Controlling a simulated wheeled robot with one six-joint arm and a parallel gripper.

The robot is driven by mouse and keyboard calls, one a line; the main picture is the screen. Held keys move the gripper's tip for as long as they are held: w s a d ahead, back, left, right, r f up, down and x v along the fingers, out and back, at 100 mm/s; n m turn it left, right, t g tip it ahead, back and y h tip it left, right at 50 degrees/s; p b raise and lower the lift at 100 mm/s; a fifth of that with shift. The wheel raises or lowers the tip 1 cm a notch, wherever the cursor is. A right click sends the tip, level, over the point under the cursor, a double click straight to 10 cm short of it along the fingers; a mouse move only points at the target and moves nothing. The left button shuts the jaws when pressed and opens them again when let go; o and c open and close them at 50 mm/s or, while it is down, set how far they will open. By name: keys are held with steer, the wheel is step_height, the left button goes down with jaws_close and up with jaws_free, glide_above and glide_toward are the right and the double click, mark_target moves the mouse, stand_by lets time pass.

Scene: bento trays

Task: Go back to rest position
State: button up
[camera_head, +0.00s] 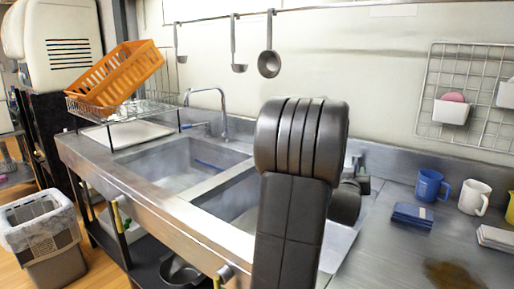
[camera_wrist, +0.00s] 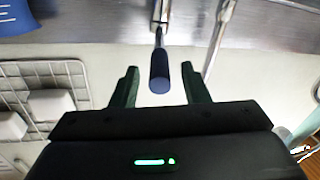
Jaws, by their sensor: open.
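My gripper (camera_wrist: 160,75) is open in the wrist view, with its two dark green fingers apart. A dark blue cylindrical end of a metal fitting (camera_wrist: 160,72) shows between the fingertips in the picture. I cannot tell how far beyond them it is, and no contact shows. In the head view my dark arm stands up in front of the sink and hides part of it. My gripper cannot be made out there. No bento tray is in view.
A double sink (camera_head: 185,165) lies left of my arm, with a tap (camera_head: 222,110) behind it. An orange basket (camera_head: 118,75) sits on a rack at the left. Ladles (camera_head: 269,63) hang above. A blue mug (camera_head: 430,185) and a white mug (camera_head: 474,197) stand on the right counter.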

steer(key=shift+x, duration=1.15)
steer(key=shift+w+r, duration=0.1)
steer(key=shift+a+p, duration=0.1)
steer(key=shift+p, duration=0.2)
steer(key=shift+b, duration=0.35)
steer(key=v, duration=1.4)
steer(key=p+x, duration=0.1)
steer(key=x, duration=1.3)
steer(key=shift+r, duration=0.15)
steer(key=shift+w+a+h+p, duration=0.15)
steer(key=shift+a+h+p, duration=0.15)
steer(key=shift+p, duration=0.35)
steer(key=shift+f+m+g, duration=0.2)
steer(key=shift+m+g, duration=0.1)
